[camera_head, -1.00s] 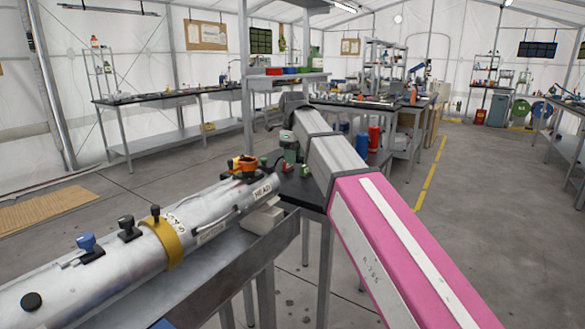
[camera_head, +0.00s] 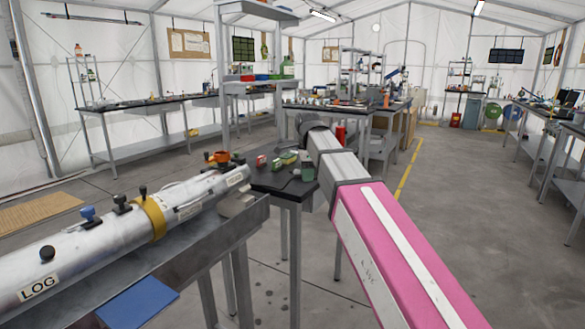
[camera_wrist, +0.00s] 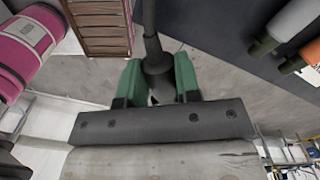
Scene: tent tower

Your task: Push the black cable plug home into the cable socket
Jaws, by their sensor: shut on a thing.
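In the wrist view my gripper (camera_wrist: 158,80) has its green fingers closed on the black cable plug (camera_wrist: 156,58). A dark cable runs from the plug to the top edge of that view. In the head view my pink and grey arm hides the gripper and the plug. A long silver tube (camera_head: 95,232) with a yellow band and a "LOG" label lies at the left. An orange ring (camera_head: 218,157) sits near its far end. I cannot make out the cable socket in either view.
A small black table (camera_head: 268,182) with red and green pieces stands beyond the tube's end. The tube's grey bench (camera_head: 180,262) and a blue panel (camera_head: 138,302) are in front. Workbenches line the back. Floor (camera_head: 470,200) at the right is open.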

